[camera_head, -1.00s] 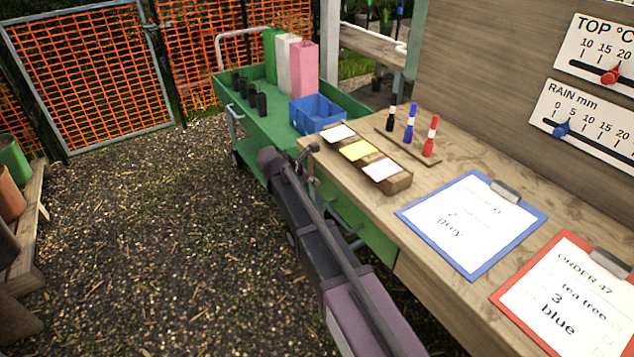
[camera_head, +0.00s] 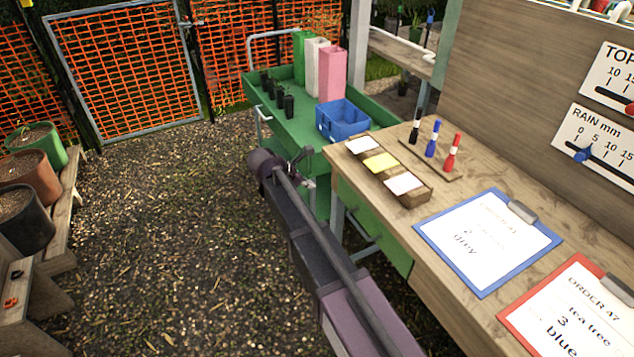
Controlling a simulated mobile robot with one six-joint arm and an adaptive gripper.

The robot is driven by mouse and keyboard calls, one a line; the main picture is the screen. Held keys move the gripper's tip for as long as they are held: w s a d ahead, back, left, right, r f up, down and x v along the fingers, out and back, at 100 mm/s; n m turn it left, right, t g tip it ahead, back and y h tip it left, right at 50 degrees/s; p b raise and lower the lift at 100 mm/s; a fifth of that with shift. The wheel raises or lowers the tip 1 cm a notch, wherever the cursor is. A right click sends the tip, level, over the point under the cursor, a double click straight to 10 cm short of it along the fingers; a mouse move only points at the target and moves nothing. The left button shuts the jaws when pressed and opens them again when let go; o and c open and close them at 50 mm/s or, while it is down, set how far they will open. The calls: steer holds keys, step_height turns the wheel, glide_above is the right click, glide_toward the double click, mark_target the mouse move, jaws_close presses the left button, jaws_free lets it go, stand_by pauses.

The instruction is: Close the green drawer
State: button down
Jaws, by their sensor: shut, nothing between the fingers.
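The green drawer (camera_head: 372,227) is in the front of the wooden bench, just under the worktop edge. Its front shows as a green panel with a bar handle on it. How far it stands out from the bench is hard to tell, as my arm hides part of the area below and left of it. My gripper (camera_head: 307,170) is at the far end of my arm, left of the drawer's far end and near the bench corner. It is shut, with nothing seen in it, and appears apart from the drawer front.
A green trolley (camera_head: 300,132) with a blue crate (camera_head: 343,119) stands behind my gripper. On the bench (camera_head: 478,172) are a card holder (camera_head: 413,198), several markers and two clipboards. Pots (camera_head: 22,217) stand on a wooden stand at left. The gravel between is clear.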

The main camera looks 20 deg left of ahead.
steer(key=shift+p+v, duration=0.4)
steer(key=shift+v, duration=0.5)
